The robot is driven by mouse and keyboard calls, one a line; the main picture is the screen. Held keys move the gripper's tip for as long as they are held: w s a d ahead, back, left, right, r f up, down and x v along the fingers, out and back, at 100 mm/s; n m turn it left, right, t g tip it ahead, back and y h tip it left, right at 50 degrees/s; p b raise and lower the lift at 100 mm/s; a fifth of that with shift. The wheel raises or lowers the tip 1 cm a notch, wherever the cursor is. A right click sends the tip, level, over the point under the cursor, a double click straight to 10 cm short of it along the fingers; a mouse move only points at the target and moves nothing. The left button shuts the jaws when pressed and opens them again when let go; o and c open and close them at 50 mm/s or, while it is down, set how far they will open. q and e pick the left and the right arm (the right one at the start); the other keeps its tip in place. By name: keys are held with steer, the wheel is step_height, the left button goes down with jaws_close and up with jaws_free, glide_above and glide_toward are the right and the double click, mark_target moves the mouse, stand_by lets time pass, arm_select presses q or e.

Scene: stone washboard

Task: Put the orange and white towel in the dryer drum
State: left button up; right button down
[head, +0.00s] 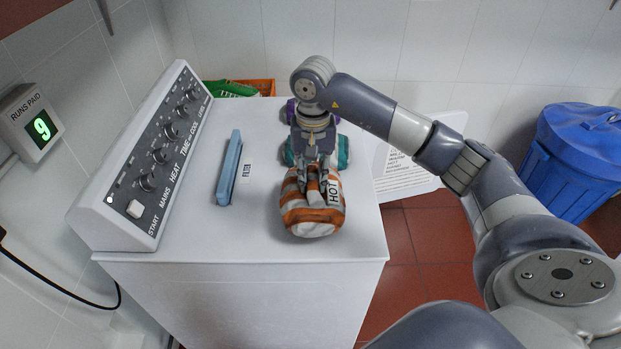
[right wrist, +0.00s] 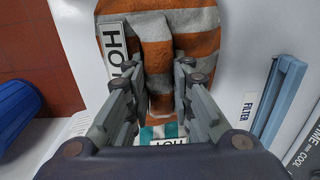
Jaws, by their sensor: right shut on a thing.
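The orange and white towel (head: 312,218) is a rolled, striped bundle with a HOT tag, on the white top of the dryer (head: 240,235). My right gripper (head: 315,183) points down from above and is shut on the towel's far part. In the right wrist view the towel (right wrist: 200,50) fills the top middle, and my right gripper (right wrist: 160,85) has its fingers on either side of a fold. I cannot tell whether the towel is lifted clear of the top. The dryer drum is not visible. My left gripper is not in view.
A teal and white towel (head: 343,152) and a purple one (head: 289,112) lie behind. A blue filter handle (head: 229,168) stands up left of them. The control panel (head: 150,160) slopes along the left. A printed white panel (head: 405,172) and a blue bin (head: 575,160) are right.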

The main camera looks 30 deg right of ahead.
steer(key=shift+w, duration=0.6)
steer(key=shift+f+p, duration=0.5)
steer(key=shift+p, duration=0.15)
steer(key=shift+f+p, duration=0.5)
steer(key=shift+f, duration=0.75)
steer(key=c, duration=1.8)
jaws_free()
steer(key=shift+f, duration=0.25)
steer(key=shift+c, duration=0.2)
steer(key=o, duration=0.4)
steer(key=shift+s+r, duration=0.1)
